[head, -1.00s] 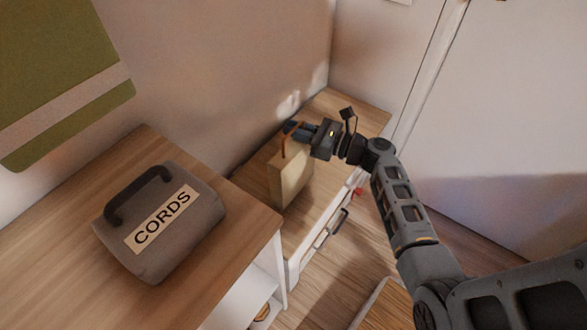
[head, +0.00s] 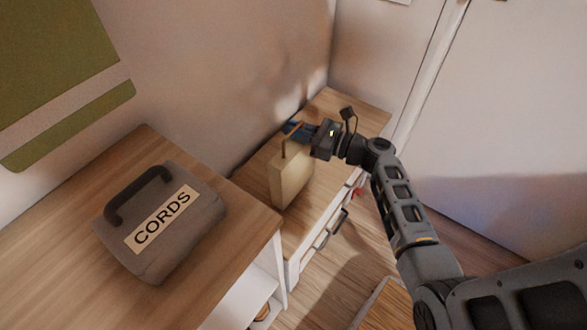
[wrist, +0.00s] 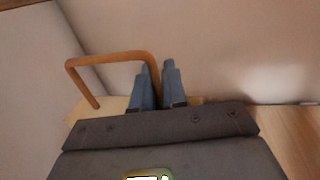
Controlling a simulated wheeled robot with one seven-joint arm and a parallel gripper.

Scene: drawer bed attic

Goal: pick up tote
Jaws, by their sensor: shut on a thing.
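The tan tote (head: 289,178) stands upright on the low wooden-topped drawer unit in the head view. Its brown loop handle (head: 284,146) rises from the top. My gripper (head: 294,130) is at the handle, its blue-grey fingers shut on it. In the wrist view my fingers (wrist: 160,88) are close together at the right end of the handle (wrist: 112,59). The tote's pale top (wrist: 88,108) shows below the handle; the rest of the tote is hidden behind my gripper's body.
A grey bag labelled CORDS (head: 160,222) with a black handle lies on the higher wooden surface (head: 50,250) at left. The low drawer unit (head: 345,113) has clear top behind the tote. A wall runs close behind.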

